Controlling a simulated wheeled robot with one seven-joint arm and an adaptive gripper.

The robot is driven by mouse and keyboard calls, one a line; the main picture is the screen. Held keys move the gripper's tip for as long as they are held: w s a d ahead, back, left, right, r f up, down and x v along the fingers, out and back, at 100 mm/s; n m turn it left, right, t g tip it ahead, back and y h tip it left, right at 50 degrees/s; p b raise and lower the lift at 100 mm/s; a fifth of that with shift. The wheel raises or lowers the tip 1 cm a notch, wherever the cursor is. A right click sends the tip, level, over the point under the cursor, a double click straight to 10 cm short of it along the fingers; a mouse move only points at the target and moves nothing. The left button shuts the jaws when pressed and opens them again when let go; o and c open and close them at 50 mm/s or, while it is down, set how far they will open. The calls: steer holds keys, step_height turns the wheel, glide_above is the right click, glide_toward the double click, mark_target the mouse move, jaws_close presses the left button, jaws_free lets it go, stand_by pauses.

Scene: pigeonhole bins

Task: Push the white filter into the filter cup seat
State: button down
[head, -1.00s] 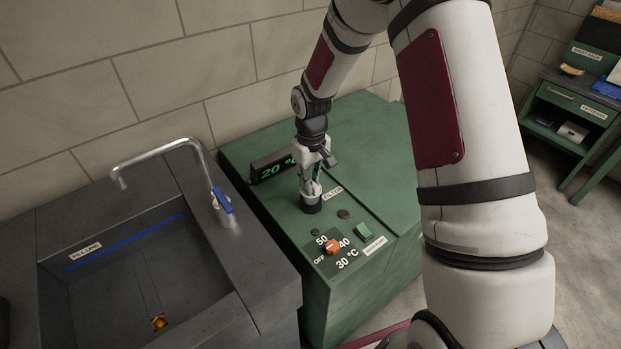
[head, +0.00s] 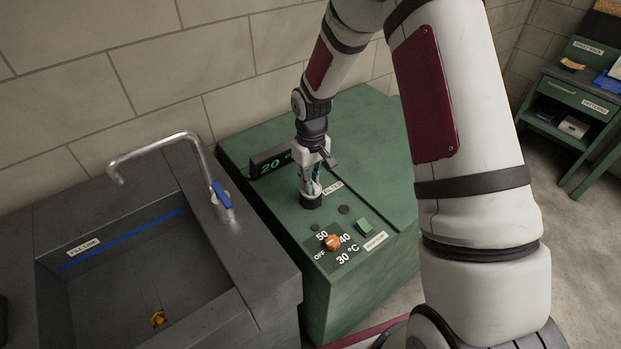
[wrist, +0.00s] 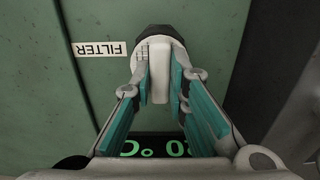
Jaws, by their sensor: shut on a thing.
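The white filter (wrist: 159,80) is between the teal-lined fingers of my gripper (wrist: 160,92), which is shut on it in the wrist view. The filter's far end meets the dark round filter cup seat (wrist: 163,32); how deep it sits is hidden. In the head view my gripper (head: 311,185) points down at the black seat (head: 311,202) on the green cabinet top, beside the FILTER label (head: 333,187). The filter is mostly hidden by the fingers there.
A display reading 20 (head: 272,163) stands just behind my gripper. In front are an orange knob (head: 332,242) and a green switch (head: 364,227). A grey sink (head: 130,270) with a tap (head: 165,145) is at left. A green desk (head: 570,120) stands at far right.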

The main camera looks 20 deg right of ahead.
steer(key=shift+f, duration=0.4)
steer(key=c, duration=1.5)
jaws_free()
steer(key=shift+r, duration=0.1)
steer(key=shift+r+p, duration=0.7)
steer(key=shift+r, duration=1.75)
